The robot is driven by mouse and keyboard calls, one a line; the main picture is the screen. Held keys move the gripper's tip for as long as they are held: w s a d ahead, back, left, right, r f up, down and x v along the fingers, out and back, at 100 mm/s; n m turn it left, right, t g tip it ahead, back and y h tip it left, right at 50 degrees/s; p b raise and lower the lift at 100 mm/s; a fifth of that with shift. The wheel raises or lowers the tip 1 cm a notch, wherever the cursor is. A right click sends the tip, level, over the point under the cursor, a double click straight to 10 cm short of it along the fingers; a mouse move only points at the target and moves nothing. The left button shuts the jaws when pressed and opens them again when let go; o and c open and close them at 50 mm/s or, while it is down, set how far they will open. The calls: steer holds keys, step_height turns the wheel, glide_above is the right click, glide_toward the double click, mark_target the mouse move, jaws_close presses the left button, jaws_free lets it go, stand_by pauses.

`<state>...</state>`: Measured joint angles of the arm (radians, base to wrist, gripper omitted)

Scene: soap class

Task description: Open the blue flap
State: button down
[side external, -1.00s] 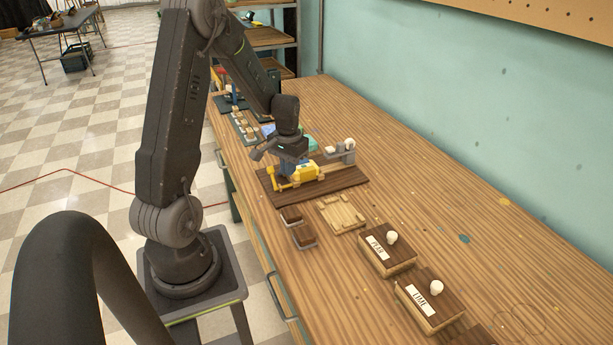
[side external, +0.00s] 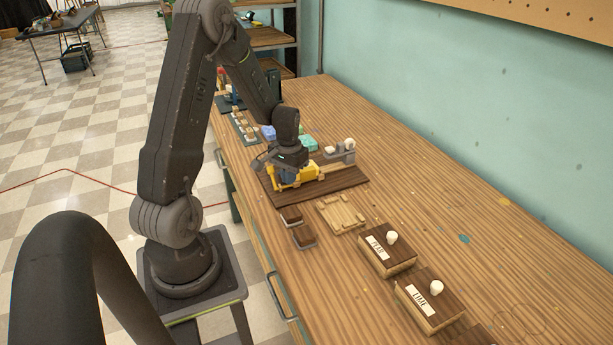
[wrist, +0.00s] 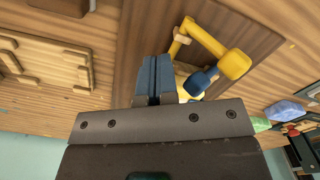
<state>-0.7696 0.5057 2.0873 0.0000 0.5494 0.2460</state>
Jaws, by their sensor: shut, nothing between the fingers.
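My gripper (side external: 286,177) is low over a dark wooden board (side external: 345,178) on the bench. In the wrist view its two blue-grey fingers (wrist: 153,78) are together with nothing between them. A yellow fixture (side external: 283,186) stands on the board, right at the gripper. In the wrist view the yellow bar (wrist: 208,40) ends in a yellow block (wrist: 235,64). A small blue part (wrist: 203,80) lies just right of the fingers, apart from them in the picture. I cannot tell whether it belongs to the blue flap. My gripper hides part of the fixture.
A grey stand with a white knob (side external: 349,144) is at the board's back. A pale wooden tray (side external: 341,216), two small dark blocks and two labelled boxes (side external: 387,250) stand nearer the camera. Blue and teal pieces (side external: 309,144) lie beyond. The bench's right side is clear.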

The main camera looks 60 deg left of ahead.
steer(key=shift+f, duration=0.2)
steer(key=shift+a, duration=0.25)
stand_by(0.4)
